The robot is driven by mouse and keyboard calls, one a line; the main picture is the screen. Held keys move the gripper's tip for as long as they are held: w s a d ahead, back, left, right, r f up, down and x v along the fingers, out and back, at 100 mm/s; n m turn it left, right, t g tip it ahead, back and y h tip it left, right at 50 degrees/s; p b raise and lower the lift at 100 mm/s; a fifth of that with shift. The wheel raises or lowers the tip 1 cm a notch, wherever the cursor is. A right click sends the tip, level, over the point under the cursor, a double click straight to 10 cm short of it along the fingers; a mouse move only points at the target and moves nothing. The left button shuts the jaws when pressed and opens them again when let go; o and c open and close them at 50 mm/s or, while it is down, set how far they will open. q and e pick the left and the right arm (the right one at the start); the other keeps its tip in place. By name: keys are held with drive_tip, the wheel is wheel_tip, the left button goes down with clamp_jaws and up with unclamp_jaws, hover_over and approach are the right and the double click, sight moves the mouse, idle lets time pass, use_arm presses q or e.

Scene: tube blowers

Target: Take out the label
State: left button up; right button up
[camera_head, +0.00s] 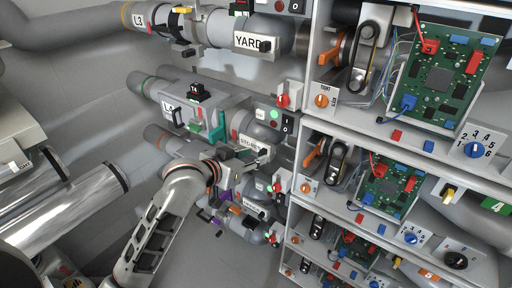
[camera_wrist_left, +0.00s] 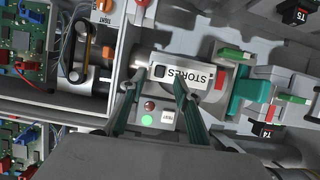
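The white STORES label (camera_wrist_left: 198,79) sits in its holder on the middle grey tube, upside down in the left wrist view. It has a small black square knob (camera_wrist_left: 159,71) at one end. In the head view the label (camera_head: 250,142) is partly visible just above my left gripper (camera_head: 262,157). In the left wrist view my left gripper (camera_wrist_left: 160,76) is open, its two dark green fingers apart with the fingertips over the knob end of the label. Whether they touch it I cannot tell. My right gripper is in neither view.
A YARD label (camera_head: 250,40) is on the tube above, and another label (camera_head: 254,210) on the tube below. Shelves with a green circuit board (camera_head: 440,77) stand at right.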

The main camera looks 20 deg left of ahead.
sight(260, 153)
use_arm(q)
drive_tip(key=x, duration=0.3)
drive_tip(key=shift+w+d, duration=0.1)
drive_tip(key=shift+w, duration=0.05)
clamp_jaws()
drive_tip(key=shift+r, duration=0.1)
